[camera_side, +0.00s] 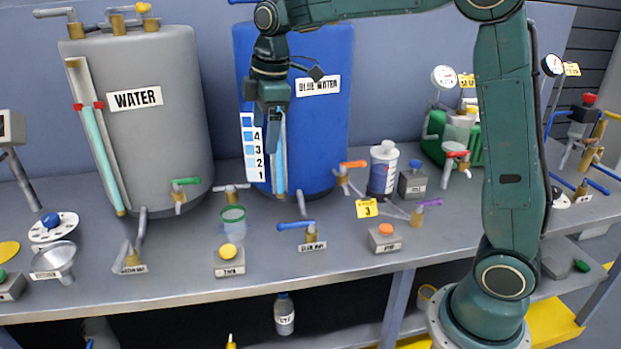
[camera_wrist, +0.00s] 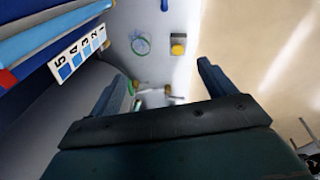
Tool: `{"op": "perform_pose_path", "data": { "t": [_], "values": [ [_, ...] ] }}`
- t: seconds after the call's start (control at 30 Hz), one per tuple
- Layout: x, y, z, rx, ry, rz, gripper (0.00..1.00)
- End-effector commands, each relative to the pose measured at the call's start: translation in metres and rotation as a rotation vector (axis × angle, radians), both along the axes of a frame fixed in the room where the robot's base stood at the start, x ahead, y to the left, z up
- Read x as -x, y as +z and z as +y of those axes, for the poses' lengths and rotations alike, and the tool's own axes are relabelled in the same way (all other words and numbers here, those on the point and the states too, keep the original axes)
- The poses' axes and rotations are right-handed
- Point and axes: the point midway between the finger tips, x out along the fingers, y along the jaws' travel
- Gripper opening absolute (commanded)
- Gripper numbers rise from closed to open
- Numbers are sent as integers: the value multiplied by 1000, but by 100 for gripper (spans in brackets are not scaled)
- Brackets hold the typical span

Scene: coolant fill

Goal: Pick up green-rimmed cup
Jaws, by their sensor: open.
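The green-rimmed cup (camera_side: 233,222) is a clear cup standing upright on the grey bench, in front of the gap between the grey and blue tanks. In the wrist view the green-rimmed cup (camera_wrist: 140,45) shows as a small green ring beyond my fingers. My gripper (camera_side: 268,143) hangs in front of the blue tank, above the cup and to its right, apart from it. In the wrist view my gripper (camera_wrist: 163,77) has its two fingers spread wide with nothing held between them.
A yellow button box (camera_side: 229,262) sits just in front of the cup. A tap with a grey handle (camera_side: 230,190) is right behind it. The grey water tank (camera_side: 165,70) and blue tank (camera_side: 325,130) stand behind. A blue-handled valve (camera_side: 298,226) is to the right.

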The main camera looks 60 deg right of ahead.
Motion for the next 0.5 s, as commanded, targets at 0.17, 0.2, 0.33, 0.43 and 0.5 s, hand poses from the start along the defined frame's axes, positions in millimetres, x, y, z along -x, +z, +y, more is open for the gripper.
{"op": "perform_pose_path", "data": {
  "t": [0.17, 0.2, 0.33, 0.43, 0.5],
  "values": [
    [-39, -24, -3, 21, 128, 46, 82],
    [-47, -30, -4, 25, 157, 56, 82],
    [-71, -51, -6, 36, 252, 85, 82],
    [-88, -68, -7, 43, 324, 106, 82],
    [-100, -82, -8, 46, 377, 124, 82]
  ]
}}
